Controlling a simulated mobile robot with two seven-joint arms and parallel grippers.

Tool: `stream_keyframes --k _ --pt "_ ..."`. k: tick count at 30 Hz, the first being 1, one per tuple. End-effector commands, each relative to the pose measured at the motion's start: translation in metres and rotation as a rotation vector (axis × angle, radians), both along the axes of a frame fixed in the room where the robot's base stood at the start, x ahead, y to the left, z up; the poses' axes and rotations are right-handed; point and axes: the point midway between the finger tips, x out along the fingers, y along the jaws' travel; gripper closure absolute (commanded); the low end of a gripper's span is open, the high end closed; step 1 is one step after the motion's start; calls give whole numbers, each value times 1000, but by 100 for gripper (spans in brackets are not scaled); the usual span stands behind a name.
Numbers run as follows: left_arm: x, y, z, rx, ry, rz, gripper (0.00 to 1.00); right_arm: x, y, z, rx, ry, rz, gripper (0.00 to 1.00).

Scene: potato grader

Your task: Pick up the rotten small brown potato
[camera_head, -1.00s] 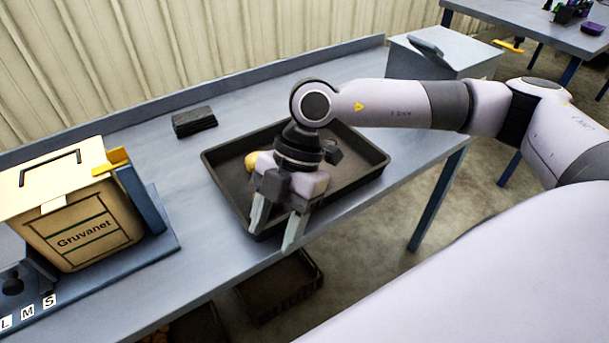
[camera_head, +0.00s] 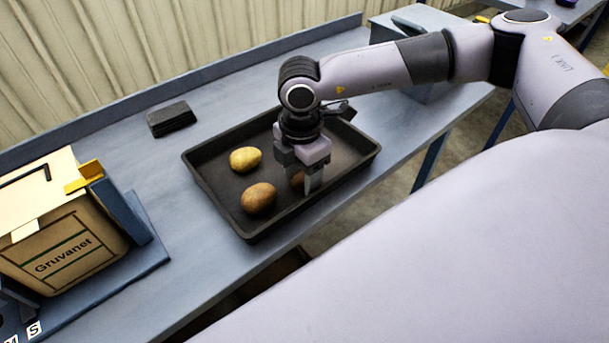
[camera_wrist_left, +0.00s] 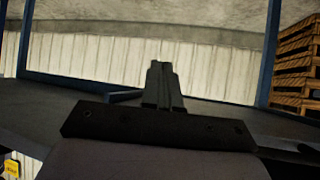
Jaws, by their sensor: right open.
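A small brown potato (camera_head: 297,178) shows only in part in the head view, behind the fingers of my right gripper. A larger brown potato (camera_head: 258,198) and a yellow potato (camera_head: 245,159) lie to its left. All are in the black tray (camera_head: 222,208). My right gripper (camera_head: 308,184) is open and points down into the tray, its fingers beside or around the small potato; I cannot tell which. In the left wrist view, my left gripper (camera_wrist_left: 160,68) has its fingers together with nothing visible between them.
A cardboard box marked Gruvanet (camera_head: 62,250) stands at the left of the grey bench (camera_head: 150,190). A dark block stack (camera_head: 172,118) lies behind the tray. A grey box (camera_head: 400,30) is at the bench's far right. Stacked wooden pallets (camera_wrist_left: 295,70) show in the left wrist view.

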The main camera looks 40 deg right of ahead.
Motion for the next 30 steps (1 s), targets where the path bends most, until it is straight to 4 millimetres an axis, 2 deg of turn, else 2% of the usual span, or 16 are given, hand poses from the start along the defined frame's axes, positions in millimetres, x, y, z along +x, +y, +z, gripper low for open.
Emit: stream_keyframes --k 8,10,12,13,24,30 --pt "0 0 0 0 1 0 100 0 0 -5 0 -1 1 47" --pt "0 0 0 0 1 0 100 0 0 -5 0 -1 1 63" --pt "0 0 0 0 1 0 100 0 0 -5 0 -1 1 86" --pt "0 0 0 0 1 0 100 0 0 -5 0 -1 1 88" --pt "0 0 0 0 1 0 100 0 0 -3 1 -2 1 88" --pt "0 0 -1 0 1 0 100 1 0 12 2 -3 0 88"
